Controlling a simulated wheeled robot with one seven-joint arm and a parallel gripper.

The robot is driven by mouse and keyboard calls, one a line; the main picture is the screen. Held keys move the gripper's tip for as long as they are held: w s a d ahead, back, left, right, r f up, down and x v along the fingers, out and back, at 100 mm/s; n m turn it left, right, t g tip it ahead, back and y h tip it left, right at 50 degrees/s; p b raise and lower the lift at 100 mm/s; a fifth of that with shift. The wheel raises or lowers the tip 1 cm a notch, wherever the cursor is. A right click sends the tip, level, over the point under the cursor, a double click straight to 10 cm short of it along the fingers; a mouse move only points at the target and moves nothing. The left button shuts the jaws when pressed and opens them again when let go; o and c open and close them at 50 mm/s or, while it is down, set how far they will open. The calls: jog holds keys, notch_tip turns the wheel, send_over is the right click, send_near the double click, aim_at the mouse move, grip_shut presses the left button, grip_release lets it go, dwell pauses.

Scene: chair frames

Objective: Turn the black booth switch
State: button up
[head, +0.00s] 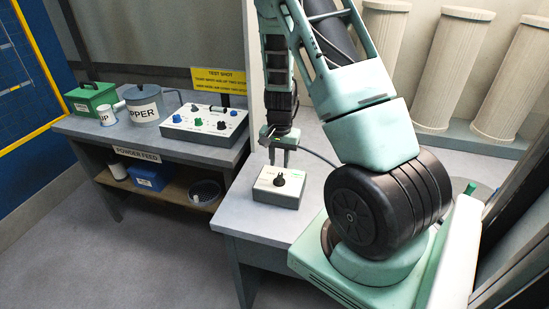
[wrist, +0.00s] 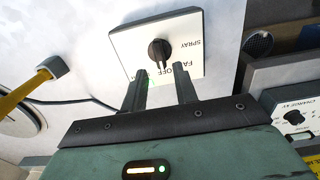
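The black booth switch (head: 280,180) is a round knob on top of a small box with a white face, on the near grey table. In the wrist view the knob (wrist: 160,51) stands on the white plate (wrist: 190,38), with OFF, SPRAY and a partly hidden label starting FA around it. Its narrow end seems to face OFF. My gripper (head: 279,157) points down just above and behind the box. In the wrist view my gripper (wrist: 158,78) has its two fingers apart, with nothing between them. The fingers are short of the knob and hide part of the lettering.
A control panel (head: 205,124) with coloured knobs, a grey lidded pot (head: 146,106) and a green box (head: 91,98) stand on the bench at left. A cable (head: 318,157) runs behind the switch box. White ribbed cylinders (head: 452,68) stand at the back right.

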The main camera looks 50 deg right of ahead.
aim_at(279, 176)
notch_tip(279, 176, down, 6)
jog(key=b, duration=0.4)
jog(key=shift+f, duration=0.1)
jog(key=c, duration=0.6)
jog(key=n, duration=0.5)
jog(key=shift+d, duration=0.1)
jog(key=n, duration=0.8)
jog(key=shift+n, duration=0.3)
jog(key=n, duration=0.4)
jog(key=o, duration=0.8)
jog(key=shift+o, duration=0.2)
